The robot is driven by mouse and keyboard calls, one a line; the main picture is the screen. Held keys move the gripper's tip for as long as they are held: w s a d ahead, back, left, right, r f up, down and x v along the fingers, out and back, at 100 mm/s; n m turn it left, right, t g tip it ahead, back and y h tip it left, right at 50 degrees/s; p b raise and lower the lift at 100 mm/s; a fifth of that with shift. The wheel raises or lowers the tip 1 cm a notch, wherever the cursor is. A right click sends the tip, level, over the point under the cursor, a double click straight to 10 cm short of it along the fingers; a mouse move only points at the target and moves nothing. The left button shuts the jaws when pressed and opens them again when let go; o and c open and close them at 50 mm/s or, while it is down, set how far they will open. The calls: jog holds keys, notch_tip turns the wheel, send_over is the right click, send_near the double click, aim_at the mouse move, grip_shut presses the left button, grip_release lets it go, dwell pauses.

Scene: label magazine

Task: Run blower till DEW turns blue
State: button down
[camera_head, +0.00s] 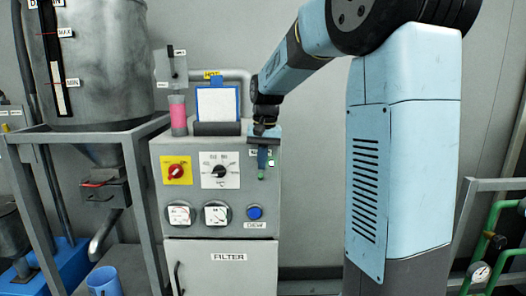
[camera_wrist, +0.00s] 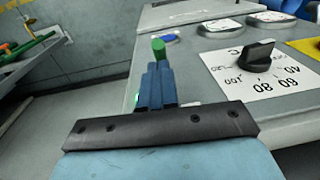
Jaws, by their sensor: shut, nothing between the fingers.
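A grey cabinet (camera_head: 220,245) carries the controls. My gripper (camera_head: 262,162) is at the upper right of its front, fingers shut and pointing down. A green-tipped control (camera_head: 261,175) shows just below the fingertips; in the wrist view the green tip (camera_wrist: 158,48) is just beyond my shut fingers (camera_wrist: 157,82). I cannot tell if they touch it. The label above it is partly hidden, and a small green light (camera_head: 271,161) shows beside it. A clear tube with pink filling (camera_head: 178,112) stands on the cabinet's top left. Its small label is unreadable, and no blue shows in it.
A metal hopper (camera_head: 95,60) stands left, green pipes (camera_head: 492,243) right.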

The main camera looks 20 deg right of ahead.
jog(key=shift+s+a+f, duration=0.15)
jog(key=shift+a, duration=0.05)
jog(key=shift+d, duration=0.1)
jog(key=shift+s, duration=0.15)
